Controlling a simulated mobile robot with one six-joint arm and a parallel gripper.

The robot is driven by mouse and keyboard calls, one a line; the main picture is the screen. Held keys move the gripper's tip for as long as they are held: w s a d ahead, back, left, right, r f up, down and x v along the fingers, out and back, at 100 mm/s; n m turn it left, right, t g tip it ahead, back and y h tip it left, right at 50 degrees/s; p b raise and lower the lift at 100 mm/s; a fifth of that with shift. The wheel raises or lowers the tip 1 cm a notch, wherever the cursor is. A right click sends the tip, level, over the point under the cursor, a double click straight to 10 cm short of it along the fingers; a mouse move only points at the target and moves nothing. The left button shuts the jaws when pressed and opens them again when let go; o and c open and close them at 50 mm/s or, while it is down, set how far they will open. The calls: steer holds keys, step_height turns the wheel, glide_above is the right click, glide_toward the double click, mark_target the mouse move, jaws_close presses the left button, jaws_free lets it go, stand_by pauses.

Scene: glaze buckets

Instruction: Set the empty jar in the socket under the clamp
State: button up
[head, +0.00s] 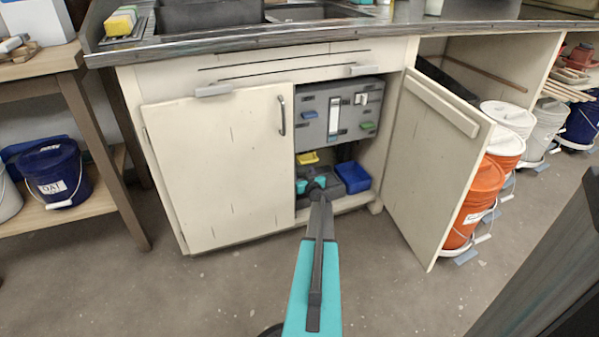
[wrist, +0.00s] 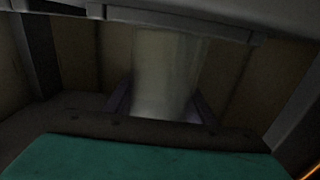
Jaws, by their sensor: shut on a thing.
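In the wrist view a pale, translucent jar (wrist: 166,70) stands upright between the two fingers of my gripper (wrist: 163,98), which is shut on it. No contents show in the dim picture. The jar's top is hidden behind a grey ledge (wrist: 175,19) that crosses the top of the view. In the head view my gripper (head: 313,180) is low inside the open cabinet, below a grey panel (head: 340,112) with small coloured fittings. The jar cannot be made out there. I cannot make out the socket or the clamp for certain in either view.
A yellow bin (head: 308,158) and a blue bin (head: 354,177) are close to my gripper. The left cabinet door (head: 218,165) is shut; the right door (head: 433,160) stands open. Orange buckets (head: 474,203) stand beyond it. The floor in front is clear.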

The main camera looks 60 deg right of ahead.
steer(key=shift+f, duration=0.25)
steer(key=o, duration=1.1)
steer(key=shift+c, duration=0.2)
steer(key=shift+r, duration=0.15)
steer(key=shift+s+a+r+p, duration=0.1)
steer(key=shift+s+a+p, duration=0.25)
steer(key=shift+s, duration=0.1)
steer(key=p+v, duration=0.3)
steer(key=v, duration=0.8)
